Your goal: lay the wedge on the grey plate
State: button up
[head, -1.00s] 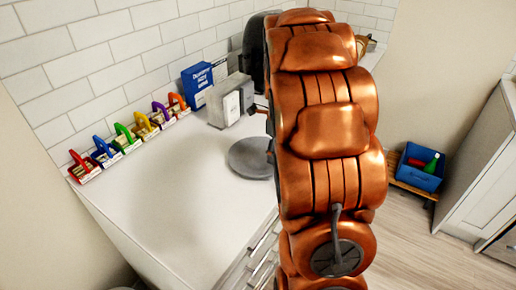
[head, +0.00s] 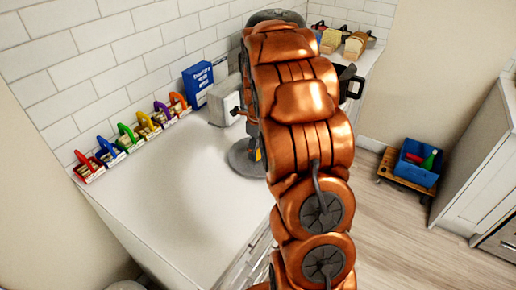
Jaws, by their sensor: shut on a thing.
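The round grey plate (head: 239,160) lies flat on the white counter, its right part hidden behind my arm. My gripper (head: 257,148) shows only in part, past the left edge of my copper-coloured arm, over the plate's right side. It is shut on a small yellow-orange piece (head: 258,155), which looks like the wedge. Most of the wedge and the fingers are hidden, and I cannot tell whether the wedge touches the plate.
Behind the plate stand a pale box-like appliance (head: 222,104) and a blue box (head: 197,84). Several colourful-handled holders (head: 130,136) line the wall. A black pot (head: 350,82) and bread (head: 355,45) are farther back. The front counter (head: 165,200) is clear.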

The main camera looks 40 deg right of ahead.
jog(key=shift+f, duration=0.45)
jog(key=shift+f, duration=0.2)
jog(key=o, duration=0.9)
jog(key=shift+r, duration=0.1)
notch_tip(320, 180, up, 12)
jog(key=b, duration=0.4)
jog(key=shift+r, duration=0.1)
jog(key=shift+a, duration=0.1)
